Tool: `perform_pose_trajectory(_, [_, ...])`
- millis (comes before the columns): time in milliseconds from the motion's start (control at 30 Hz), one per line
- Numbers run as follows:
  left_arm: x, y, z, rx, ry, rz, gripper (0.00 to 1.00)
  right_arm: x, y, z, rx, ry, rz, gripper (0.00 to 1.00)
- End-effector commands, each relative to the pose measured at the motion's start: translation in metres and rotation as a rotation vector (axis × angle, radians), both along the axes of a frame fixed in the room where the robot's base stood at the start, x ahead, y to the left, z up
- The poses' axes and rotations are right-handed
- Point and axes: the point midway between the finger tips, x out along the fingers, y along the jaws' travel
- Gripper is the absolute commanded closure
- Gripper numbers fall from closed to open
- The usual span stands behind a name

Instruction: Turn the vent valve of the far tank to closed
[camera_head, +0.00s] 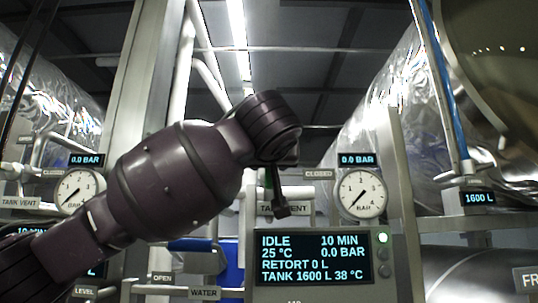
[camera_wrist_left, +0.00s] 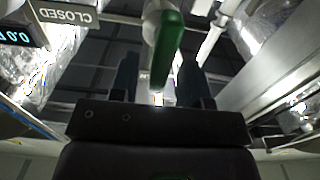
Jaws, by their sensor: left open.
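The vent valve's green handle (camera_wrist_left: 167,50) hangs from a pale stem in the left wrist view, pointing toward my left gripper (camera_wrist_left: 157,72). The gripper's two dark fingers are apart, one on each side of the handle's lower end; I cannot tell if either touches it. In the head view my left gripper (camera_head: 279,195) is at the "TANK VENT" sign (camera_head: 283,208), and only a sliver of green shows, the rest hidden by my arm. A "CLOSED" sign (camera_head: 318,174) is just right of the gripper; it also shows in the wrist view (camera_wrist_left: 67,16). My right gripper is not seen.
A round gauge (camera_head: 361,193) under a 0.0 BAR display (camera_head: 359,160) stands right of the gripper. A control panel (camera_head: 315,258) reading IDLE is below. Another gauge (camera_head: 80,190) and "TANK VENT" sign (camera_head: 18,202) are at left. White pipes and a metal post crowd the area.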

Motion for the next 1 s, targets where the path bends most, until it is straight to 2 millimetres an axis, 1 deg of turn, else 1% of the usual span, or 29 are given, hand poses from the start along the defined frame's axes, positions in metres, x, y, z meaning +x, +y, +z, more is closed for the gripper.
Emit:
perform_pose_trajectory(33, [0.0048,0.0003,0.0010,0.000,0.001,0.001,0.57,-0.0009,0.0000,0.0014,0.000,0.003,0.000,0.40])
perform_pose_trajectory(133, [0.0105,0.0003,0.0002,0.000,0.000,0.001,0.57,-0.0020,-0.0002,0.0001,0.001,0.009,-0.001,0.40])
perform_pose_trajectory(467, [0.0129,0.0001,-0.0007,0.000,0.000,0.000,0.57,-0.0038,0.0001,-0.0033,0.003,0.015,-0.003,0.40])
perform_pose_trajectory(567, [0.0128,0.0001,-0.0006,0.000,0.000,0.000,0.71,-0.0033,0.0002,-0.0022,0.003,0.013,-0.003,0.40])
perform_pose_trajectory(700, [0.0126,0.0000,-0.0006,0.000,0.000,0.000,0.93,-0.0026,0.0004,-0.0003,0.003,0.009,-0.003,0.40])
perform_pose_trajectory(767, [0.0126,0.0000,-0.0005,0.000,0.000,0.000,1.00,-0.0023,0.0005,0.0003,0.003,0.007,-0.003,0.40])
perform_pose_trajectory(1000, [0.0124,-0.0004,-0.0012,0.011,0.000,-0.001,1.00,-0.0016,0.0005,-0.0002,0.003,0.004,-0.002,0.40])
